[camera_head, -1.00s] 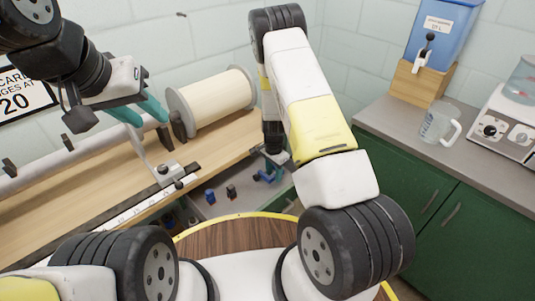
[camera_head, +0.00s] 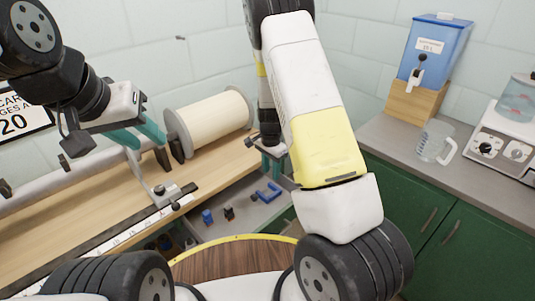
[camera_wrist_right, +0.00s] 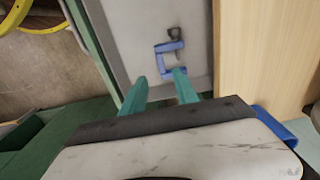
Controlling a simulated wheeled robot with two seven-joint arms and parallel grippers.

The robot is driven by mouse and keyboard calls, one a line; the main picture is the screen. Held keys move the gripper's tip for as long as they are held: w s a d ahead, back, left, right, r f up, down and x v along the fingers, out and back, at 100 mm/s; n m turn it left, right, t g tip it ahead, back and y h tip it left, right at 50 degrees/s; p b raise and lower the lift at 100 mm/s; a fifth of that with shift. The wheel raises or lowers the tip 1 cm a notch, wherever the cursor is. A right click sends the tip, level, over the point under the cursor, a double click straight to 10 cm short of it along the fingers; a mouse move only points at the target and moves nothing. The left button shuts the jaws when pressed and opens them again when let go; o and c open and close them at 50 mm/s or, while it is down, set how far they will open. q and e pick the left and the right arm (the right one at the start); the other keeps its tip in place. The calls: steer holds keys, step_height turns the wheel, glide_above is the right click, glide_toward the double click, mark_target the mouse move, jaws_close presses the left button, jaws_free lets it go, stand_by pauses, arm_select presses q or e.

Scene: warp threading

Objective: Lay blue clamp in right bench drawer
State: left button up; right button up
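The blue clamp (camera_head: 268,193) lies on the grey floor of the open bench drawer (camera_head: 244,211), near its right end. It also shows in the right wrist view (camera_wrist_right: 163,62), just beyond the fingertips and apart from them. My right gripper (camera_head: 273,162) is above the drawer. Its two teal fingers (camera_wrist_right: 156,84) are spread with nothing between them. My left gripper (camera_head: 151,145) hangs over the bench beside the roll; its teal fingers are apart and look empty.
A small blue item (camera_head: 207,216) and a dark item (camera_head: 229,213) lie left of the clamp in the drawer. A cream roll (camera_head: 213,119) and a metal bracket (camera_head: 157,187) stand on the wooden bench. A round wooden stool top (camera_head: 230,258) is in front of the drawer.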

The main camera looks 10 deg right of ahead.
steer(key=s+a+r+n+t+y, duration=0.1)
steer(key=s+r+n, duration=0.25)
steer(key=r, duration=0.85)
steer(key=s+r+n+t+y, duration=0.2)
steer(key=s+r, duration=0.3)
steer(key=r, duration=0.7)
steer(key=s+r+n+t, duration=0.1)
steer(key=s+r+n, duration=0.2)
steer(key=s+r, duration=0.2)
steer(key=s+d+r+n+t, duration=0.1)
steer(key=s+r, duration=0.4)
steer(key=s, duration=0.6)
steer(key=shift+s+r+n+t+h, duration=0.3)
steer(key=shift+n+t, duration=0.2)
steer(key=shift+n, duration=0.65)
